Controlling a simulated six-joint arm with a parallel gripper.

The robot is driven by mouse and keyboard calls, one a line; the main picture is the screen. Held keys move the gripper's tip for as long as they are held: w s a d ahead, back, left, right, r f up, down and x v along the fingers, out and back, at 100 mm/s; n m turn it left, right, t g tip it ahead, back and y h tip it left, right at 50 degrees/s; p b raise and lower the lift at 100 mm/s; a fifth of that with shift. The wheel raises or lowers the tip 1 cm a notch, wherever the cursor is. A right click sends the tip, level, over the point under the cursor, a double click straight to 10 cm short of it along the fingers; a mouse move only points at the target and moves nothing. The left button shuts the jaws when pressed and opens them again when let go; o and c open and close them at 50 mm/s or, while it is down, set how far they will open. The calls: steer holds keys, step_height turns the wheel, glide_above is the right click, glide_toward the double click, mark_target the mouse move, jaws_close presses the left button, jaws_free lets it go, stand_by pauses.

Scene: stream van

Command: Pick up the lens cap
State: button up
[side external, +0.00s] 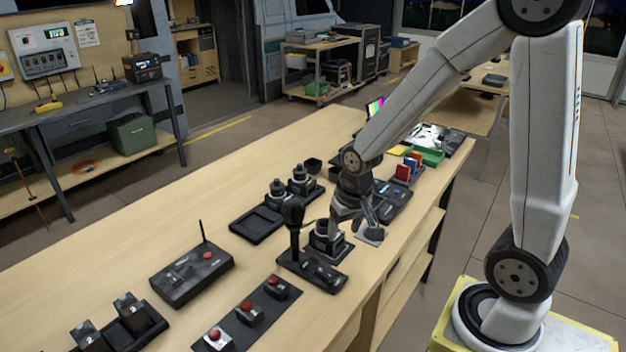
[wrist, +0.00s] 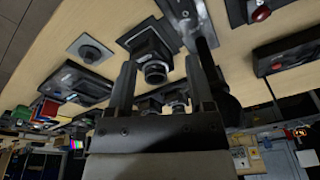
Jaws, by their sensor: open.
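A dark round piece, apparently the lens cap (wrist: 90,53), lies on a grey square plate (wrist: 80,43) at the upper left of the wrist view. In the side external view the plate (side external: 374,237) is at the table's right edge, partly covered by my gripper (side external: 357,219); I cannot make out the cap there. My gripper (wrist: 162,66) is open, with its fingers apart and nothing held. A small black camera (wrist: 147,50) with its lens shows between and beyond the fingers. The cap is outside the fingers, to their left in the wrist view.
The black camera (side external: 325,243) stands close to my gripper. A black joystick controller (side external: 310,272) is in front of it. A dark device (side external: 394,203) and red and blue blocks (side external: 407,168) lie behind. A tray with two cameras (side external: 262,223) is to the left.

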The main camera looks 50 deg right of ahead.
steer(key=d+f+m, duration=0.1)
steer(key=d+m, duration=0.3)
steer(key=d, duration=0.1)
steer(key=w+d+f+m+g, duration=0.1)
steer(key=d+m, duration=0.3)
steer(key=d, duration=0.2)
steer(key=d+f+m, duration=0.1)
steer(key=d+m, duration=0.3)
steer(key=d, duration=0.2)
steer(key=shift+w+d+f+m+g, duration=0.1)
steer(key=shift+w+f+m+g, duration=0.1)
steer(key=shift+m+g, duration=0.2)
steer(key=shift+f, duration=1.3)
steer(key=shift+f, duration=0.1)
steer(key=shift+s+f, duration=0.1)
steer(key=shift+f, duration=2.4)
steer(key=shift+c, duration=0.2)
jaws_close()
